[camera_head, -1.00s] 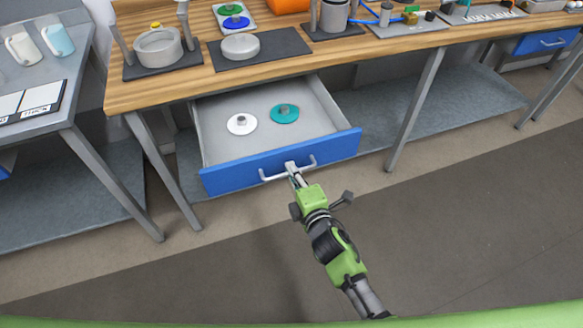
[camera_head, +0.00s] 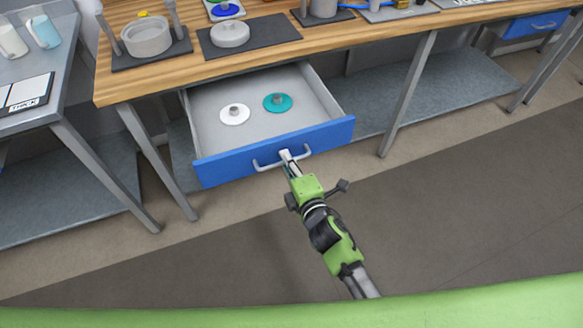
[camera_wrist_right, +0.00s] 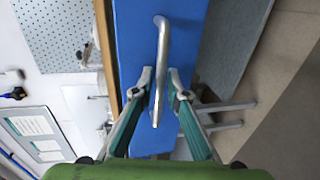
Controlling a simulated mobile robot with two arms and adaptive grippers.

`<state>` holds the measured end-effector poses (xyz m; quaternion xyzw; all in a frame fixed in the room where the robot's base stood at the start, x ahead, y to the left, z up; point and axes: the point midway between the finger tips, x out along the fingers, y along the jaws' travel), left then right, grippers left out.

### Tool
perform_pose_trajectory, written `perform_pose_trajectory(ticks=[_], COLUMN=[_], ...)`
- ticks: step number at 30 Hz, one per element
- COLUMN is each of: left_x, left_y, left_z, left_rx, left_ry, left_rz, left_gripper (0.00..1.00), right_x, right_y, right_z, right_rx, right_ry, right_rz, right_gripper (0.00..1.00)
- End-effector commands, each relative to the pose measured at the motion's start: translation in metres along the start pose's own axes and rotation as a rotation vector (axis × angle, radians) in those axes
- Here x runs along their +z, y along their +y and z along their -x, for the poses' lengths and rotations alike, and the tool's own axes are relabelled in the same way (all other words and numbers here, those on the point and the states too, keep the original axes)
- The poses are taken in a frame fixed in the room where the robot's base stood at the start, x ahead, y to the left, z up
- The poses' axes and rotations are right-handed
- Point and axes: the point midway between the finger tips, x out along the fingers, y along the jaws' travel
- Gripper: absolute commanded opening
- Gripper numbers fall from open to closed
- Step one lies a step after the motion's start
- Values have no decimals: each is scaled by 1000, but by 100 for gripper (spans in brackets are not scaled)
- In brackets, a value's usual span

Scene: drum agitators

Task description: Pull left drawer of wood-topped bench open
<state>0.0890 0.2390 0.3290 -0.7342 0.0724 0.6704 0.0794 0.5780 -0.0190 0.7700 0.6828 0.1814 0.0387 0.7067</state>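The wood-topped bench (camera_head: 180,80) has a blue-fronted left drawer (camera_head: 225,168) that stands well open. A white disc (camera_head: 234,116) and a teal disc (camera_head: 277,103), each with a hub, lie inside it. My right gripper (camera_head: 287,157) is at the drawer's pale bar handle (camera_head: 264,166). The left gripper is not in view.
A grey table (camera_head: 60,80) with mugs stands at the left. The bench top holds a pot (camera_head: 146,37) and a dark mat (camera_head: 270,32) with a grey round piece. Bench legs (camera_head: 408,95) flank the drawer. The floor (camera_head: 450,190) in front is clear.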

Motion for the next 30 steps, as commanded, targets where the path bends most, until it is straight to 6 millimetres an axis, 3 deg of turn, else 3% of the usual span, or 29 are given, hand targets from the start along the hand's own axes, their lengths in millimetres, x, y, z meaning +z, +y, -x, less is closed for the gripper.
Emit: perform_pose_trajectory(ticks=[5, 12, 18, 24, 30], left_x=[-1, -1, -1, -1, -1], left_y=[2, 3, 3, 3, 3], left_z=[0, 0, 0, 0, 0], left_rx=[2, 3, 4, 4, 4], left_ry=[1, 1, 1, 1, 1], left_rz=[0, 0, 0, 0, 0], left_gripper=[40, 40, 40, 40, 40], right_x=[0, 0, 0, 0, 0], right_y=[-2, -2, -2, -1, 0], right_z=[22, 72, 103, 116, 118], right_rx=[-2, -4, -4, -1, -1], right_ry=[0, 1, 0, 1, 1], right_rz=[1, -2, -1, 0, 0], right_gripper=[14, 14, 14, 14, 14])
